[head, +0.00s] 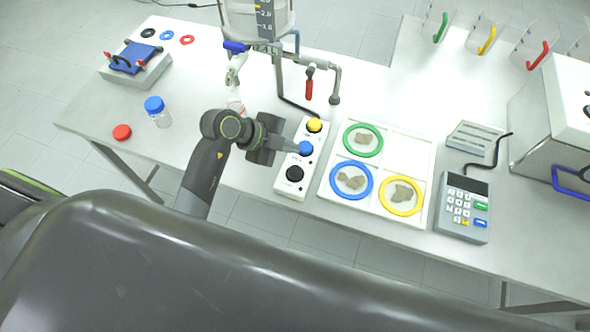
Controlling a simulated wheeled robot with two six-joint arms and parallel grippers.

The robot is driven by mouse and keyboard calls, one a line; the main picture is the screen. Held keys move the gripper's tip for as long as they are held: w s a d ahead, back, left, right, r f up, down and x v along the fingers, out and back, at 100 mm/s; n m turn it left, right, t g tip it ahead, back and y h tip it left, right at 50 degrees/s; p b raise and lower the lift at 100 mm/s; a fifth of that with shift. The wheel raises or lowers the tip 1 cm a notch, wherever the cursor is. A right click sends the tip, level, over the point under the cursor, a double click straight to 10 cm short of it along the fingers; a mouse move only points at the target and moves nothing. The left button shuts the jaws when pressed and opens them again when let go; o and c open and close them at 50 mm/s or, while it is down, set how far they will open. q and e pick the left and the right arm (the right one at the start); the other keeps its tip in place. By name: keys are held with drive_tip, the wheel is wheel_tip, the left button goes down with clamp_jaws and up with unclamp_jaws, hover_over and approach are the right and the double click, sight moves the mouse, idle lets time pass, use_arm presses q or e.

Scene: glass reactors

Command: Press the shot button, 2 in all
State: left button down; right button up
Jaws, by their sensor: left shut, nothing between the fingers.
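A white button box (286,187) stands near the front edge of the table, below the glass reactor. It has a yellow button (314,125) at the far end, a blue button (306,148) in the middle and a black button (295,174) at the near end. The labels are too small to read, so I cannot tell which is the shot button. My left gripper (294,147) is shut and empty, its fingertips right at the blue button's left side. I cannot tell whether they touch it. My right gripper is not in view.
A white tray (375,210) with green, blue and yellow rings lies right of the box. A keypad device (463,207) stands farther right. The reactor's frame and red-handled valve (309,84) rise behind the box. A blue-capped jar (158,112) and red cap (122,132) are left.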

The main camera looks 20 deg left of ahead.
use_arm(q)
drive_tip(key=b, duration=0.7)
hover_over(291, 172)
wheel_tip(291, 172, down, 6)
drive_tip(key=shift+a+f, duration=0.1)
wheel_tip(291, 172, down, 2)
drive_tip(key=shift+b, duration=0.4)
drive_tip(key=shift+f, duration=0.1)
idle(1.1)
drive_tip(key=shift+f, duration=0.35)
drive_tip(key=shift+f, duration=0.45)
idle(0.8)
drive_tip(key=shift+r, duration=0.1)
drive_tip(key=shift+r+p, duration=0.8)
drive_tip(key=shift+p, duration=0.4)
